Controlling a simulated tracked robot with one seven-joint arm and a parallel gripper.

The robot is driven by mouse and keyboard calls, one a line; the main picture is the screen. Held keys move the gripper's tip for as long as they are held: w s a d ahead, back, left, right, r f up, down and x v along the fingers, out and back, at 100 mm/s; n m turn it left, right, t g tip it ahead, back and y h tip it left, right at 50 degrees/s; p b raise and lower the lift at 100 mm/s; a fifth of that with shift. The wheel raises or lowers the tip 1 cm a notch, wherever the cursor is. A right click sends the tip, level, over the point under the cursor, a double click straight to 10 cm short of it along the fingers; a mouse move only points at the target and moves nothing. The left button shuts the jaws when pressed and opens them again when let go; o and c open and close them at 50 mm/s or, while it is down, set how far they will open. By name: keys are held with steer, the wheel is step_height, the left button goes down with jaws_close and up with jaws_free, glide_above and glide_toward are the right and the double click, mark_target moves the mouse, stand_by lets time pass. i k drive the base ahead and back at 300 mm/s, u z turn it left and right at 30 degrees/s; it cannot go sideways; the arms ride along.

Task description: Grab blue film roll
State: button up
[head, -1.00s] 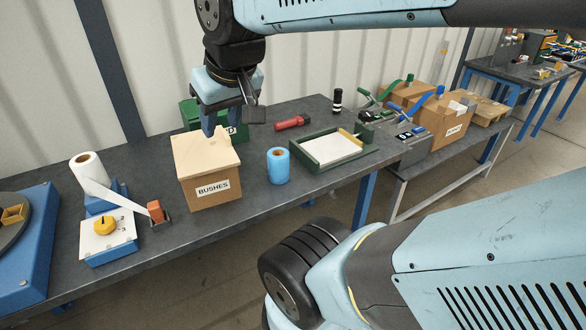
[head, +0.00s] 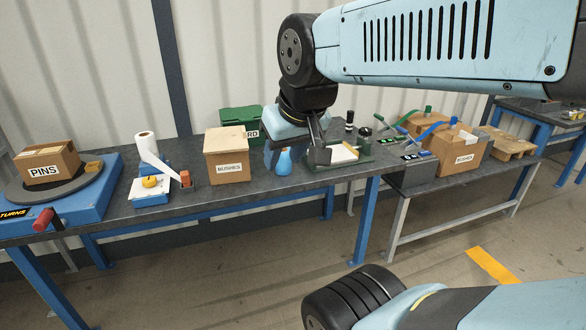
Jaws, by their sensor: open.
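The blue film roll (head: 284,163) stands upright on the dark workbench (head: 215,195), right of the cardboard box labelled BUSHES (head: 227,157). My gripper (head: 293,160) points down at the roll and is open. The lower part of the roll shows between its fingers, and its top is hidden behind the gripper. I cannot tell whether the fingers are around the roll or in front of it, or whether they touch it.
A green tray with a white sheet (head: 343,153) is close on the right. A green box (head: 240,118) stands behind. A white roll on a blue stand (head: 147,145) and a turntable with a PINS box (head: 47,163) are left. The bench's front strip is clear.

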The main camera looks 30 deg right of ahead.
mark_target(284, 167)
steer(key=z, duration=0.25)
steer(key=k, duration=0.15)
steer(key=z, duration=0.65)
steer(key=i, duration=1)
steer(key=u, duration=0.05)
